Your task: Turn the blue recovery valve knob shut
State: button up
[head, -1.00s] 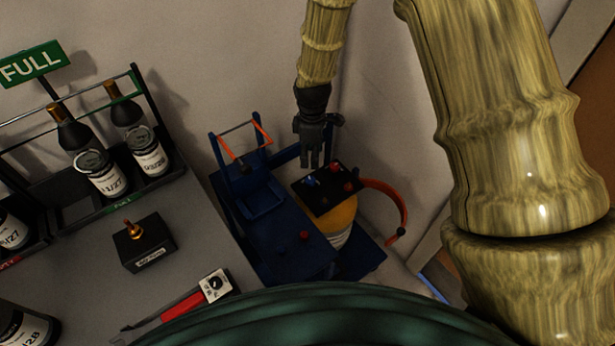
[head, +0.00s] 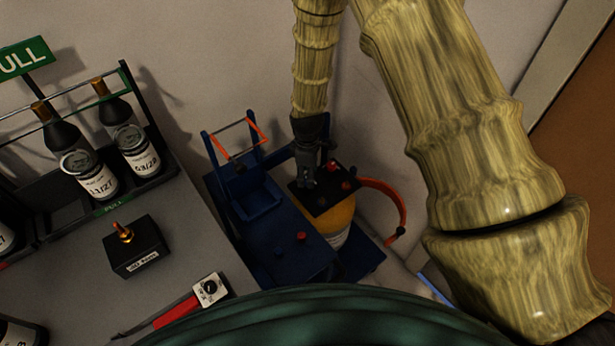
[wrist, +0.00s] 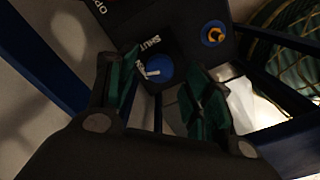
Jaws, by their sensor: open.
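The black valve panel (head: 322,200) sits on top of a yellow cylinder on the blue cart. My gripper (head: 306,182) points down over the panel's left part and hides the blue knob in the head view. In the wrist view the blue knob (wrist: 160,69), with a white pointer mark, shows between the fingertips of my open gripper (wrist: 165,80). The word SHUT is printed beside it on the dark panel. I cannot tell whether the fingers touch the knob. A red knob (head: 335,167) and another red one (head: 346,185) are on the panel to the right of my gripper.
The blue cart (head: 290,262) has upright frames close to my gripper. A blue-and-yellow fitting (wrist: 213,33) stands near the knob. Left is a grey bench with bottles and a black box (head: 137,247).

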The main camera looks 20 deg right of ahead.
jog(key=shift+f, duration=0.95)
jog(key=shift+c, duration=0.3)
jog(key=c, duration=1)
jog(key=shift+o, duration=0.2)
